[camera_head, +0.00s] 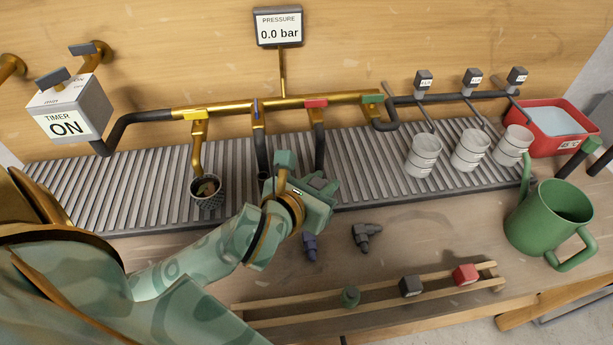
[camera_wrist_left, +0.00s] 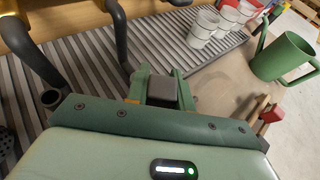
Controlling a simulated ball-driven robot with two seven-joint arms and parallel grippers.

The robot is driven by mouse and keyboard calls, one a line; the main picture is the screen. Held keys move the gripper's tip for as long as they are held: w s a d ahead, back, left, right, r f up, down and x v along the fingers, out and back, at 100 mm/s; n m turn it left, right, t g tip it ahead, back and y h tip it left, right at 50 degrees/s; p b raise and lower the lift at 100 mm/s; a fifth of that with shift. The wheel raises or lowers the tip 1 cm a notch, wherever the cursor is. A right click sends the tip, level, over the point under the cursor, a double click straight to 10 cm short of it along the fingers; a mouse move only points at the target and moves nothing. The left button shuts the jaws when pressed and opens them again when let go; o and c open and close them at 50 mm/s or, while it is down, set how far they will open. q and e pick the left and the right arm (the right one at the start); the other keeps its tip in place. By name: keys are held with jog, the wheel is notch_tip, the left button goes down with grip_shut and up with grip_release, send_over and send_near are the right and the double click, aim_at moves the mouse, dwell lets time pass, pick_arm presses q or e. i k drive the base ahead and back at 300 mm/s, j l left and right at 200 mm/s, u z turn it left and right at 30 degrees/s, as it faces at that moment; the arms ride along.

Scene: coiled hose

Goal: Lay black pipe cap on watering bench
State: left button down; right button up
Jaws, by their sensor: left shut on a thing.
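My left gripper (camera_head: 300,182) is over the front edge of the grey slatted surface. It is shut on a dark grey, block-shaped cap (camera_wrist_left: 162,89), seen between its green fingers in the left wrist view. In the head view the cap (camera_head: 318,181) is partly hidden by the gripper. The wooden bench (camera_head: 440,225) has bare surface in front of the slats. My right gripper is not in view.
A blue fitting (camera_head: 310,246) and a dark elbow fitting (camera_head: 366,236) lie on the bench. A green jug (camera_head: 545,218) stands at right. Several white pots and a red basin (camera_head: 545,128) are behind. Brass and black pipes (camera_head: 280,103) hang over the slats.

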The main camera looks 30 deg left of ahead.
aim_at(428, 220)
jog(key=i+l+u, duration=0.15)
jog(key=l+u, duration=0.3)
jog(key=i+l+u, duration=0.1)
jog(key=l+u, duration=0.15)
jog(key=u, duration=0.25)
jog(key=l+u, duration=0.95)
jog(key=k+l, duration=0.1)
jog(key=l, duration=0.35)
jog(key=k+l+u, duration=0.1)
jog(key=l, duration=0.3)
jog(key=k+l, duration=0.1)
jog(key=l, duration=0.35)
jog(key=k+l+u, duration=0.1)
jog(key=l, duration=0.3)
